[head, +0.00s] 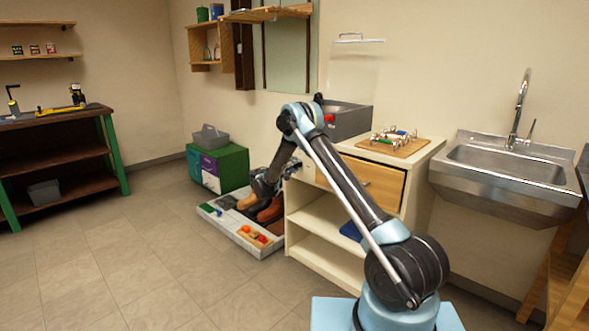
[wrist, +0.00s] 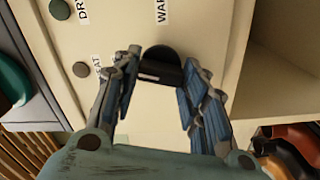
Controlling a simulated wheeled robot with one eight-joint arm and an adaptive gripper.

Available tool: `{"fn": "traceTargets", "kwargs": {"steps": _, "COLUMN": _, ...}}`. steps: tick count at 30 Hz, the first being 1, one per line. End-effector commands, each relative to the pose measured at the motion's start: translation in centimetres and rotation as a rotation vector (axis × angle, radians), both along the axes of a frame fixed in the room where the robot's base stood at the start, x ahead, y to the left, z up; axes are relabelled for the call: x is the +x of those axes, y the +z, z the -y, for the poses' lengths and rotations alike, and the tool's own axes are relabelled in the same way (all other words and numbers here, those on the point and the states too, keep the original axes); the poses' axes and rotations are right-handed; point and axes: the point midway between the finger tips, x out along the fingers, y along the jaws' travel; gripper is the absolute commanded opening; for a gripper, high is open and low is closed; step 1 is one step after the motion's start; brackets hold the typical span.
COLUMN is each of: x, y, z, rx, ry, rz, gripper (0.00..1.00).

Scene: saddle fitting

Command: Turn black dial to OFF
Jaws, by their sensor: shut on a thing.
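The black dial (wrist: 161,68) sits on a cream panel (wrist: 130,30) in the wrist view, with a pale mark on its front. My gripper (wrist: 160,88) has one blue-padded finger on each side of the dial and is shut on it. Printed letters beginning "WAR" stand above the dial, and "DR" is at the upper left. A partly covered label ending in "AT" is left of the fingers. No OFF label can be read. In the head view my gripper (head: 264,186) is at the left side of the cream cabinet (head: 330,240); the dial is hidden there.
A green button (wrist: 60,9) and a brown button (wrist: 82,69) are on the panel left of my fingers. A tray (head: 222,222) with boots and small items lies on the floor below my gripper. A green box (head: 232,166) stands behind it.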

Motion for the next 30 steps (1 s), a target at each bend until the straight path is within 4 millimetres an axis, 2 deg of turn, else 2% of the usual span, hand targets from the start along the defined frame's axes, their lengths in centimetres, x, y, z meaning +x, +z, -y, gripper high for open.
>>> {"fn": "traceTargets", "kwargs": {"steps": 13, "x": 0.15, "y": -0.18, "z": -0.21, "rx": -0.208, "ry": 0.005, "rz": -0.163, "gripper": 0.16}}
{"fn": "traceTargets", "kwargs": {"steps": 30, "x": 0.12, "y": -0.25, "z": -0.27, "rx": -0.250, "ry": 0.007, "rz": -0.197, "gripper": 0.16}}
